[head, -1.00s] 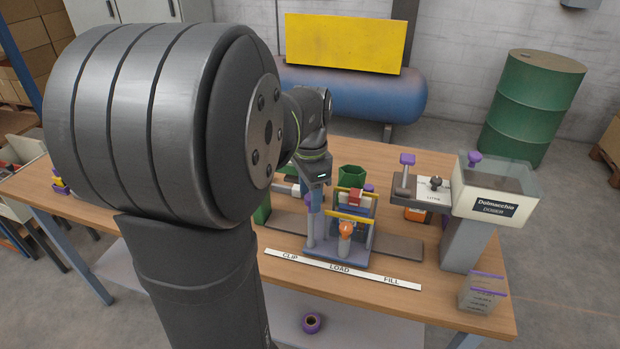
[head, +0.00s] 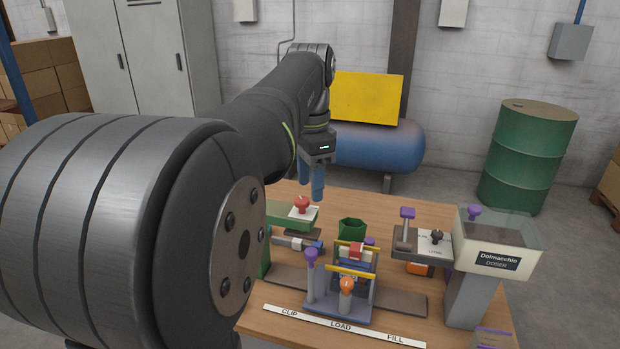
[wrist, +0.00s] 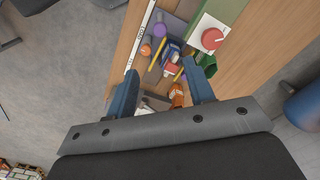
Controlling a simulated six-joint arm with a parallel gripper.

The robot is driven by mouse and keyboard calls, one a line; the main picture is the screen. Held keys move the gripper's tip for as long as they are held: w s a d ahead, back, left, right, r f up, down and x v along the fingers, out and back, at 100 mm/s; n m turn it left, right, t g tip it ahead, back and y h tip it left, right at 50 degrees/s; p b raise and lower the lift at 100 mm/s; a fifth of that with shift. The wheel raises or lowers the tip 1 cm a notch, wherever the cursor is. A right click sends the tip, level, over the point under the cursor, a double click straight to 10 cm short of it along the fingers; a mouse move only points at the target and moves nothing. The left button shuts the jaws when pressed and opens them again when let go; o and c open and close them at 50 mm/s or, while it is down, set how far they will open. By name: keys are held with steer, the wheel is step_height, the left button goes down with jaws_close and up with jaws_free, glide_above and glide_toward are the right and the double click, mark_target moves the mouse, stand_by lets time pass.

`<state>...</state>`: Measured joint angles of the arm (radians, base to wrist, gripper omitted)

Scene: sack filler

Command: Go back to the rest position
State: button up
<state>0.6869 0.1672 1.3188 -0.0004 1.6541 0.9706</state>
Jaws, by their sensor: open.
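My gripper (head: 318,180) is raised above the back of the workbench in the head view, pointing down. It is open and empty; in the wrist view its two blue fingers (wrist: 163,88) stand wide apart with the bench far below. Below it stand the green clip machine with its red knob (head: 302,204) and the sack carriage (head: 340,305) with yellow bars and an orange knob (head: 347,284). My gripper touches none of these.
The doser (head: 497,262) with its clear hopper stands at the bench's right, a purple-topped lever (head: 407,213) beside it. A green cup (head: 352,228) stands behind the carriage. A blue tank (head: 375,148) and green drum (head: 528,155) stand behind the bench. The air around my gripper is clear.

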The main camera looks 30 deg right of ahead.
mark_target(306, 250)
stand_by(0.6)
step_height(306, 250, down, 17)
steer(key=shift+f, duration=0.2)
stand_by(0.4)
steer(key=shift+r, duration=0.15)
step_height(306, 250, up, 17)
steer(key=f, duration=1.7)
steer(key=shift+w+a+f, duration=0.2)
steer(key=shift+w+a, duration=0.1)
steer(key=shift+w, duration=0.05)
steer(key=w+a, duration=0.6)
step_height(306, 250, up, 18)
steer(key=shift+s+d+f+m, duration=0.2)
steer(key=shift+s+d+m, duration=0.05)
steer(key=shift+m, duration=0.05)
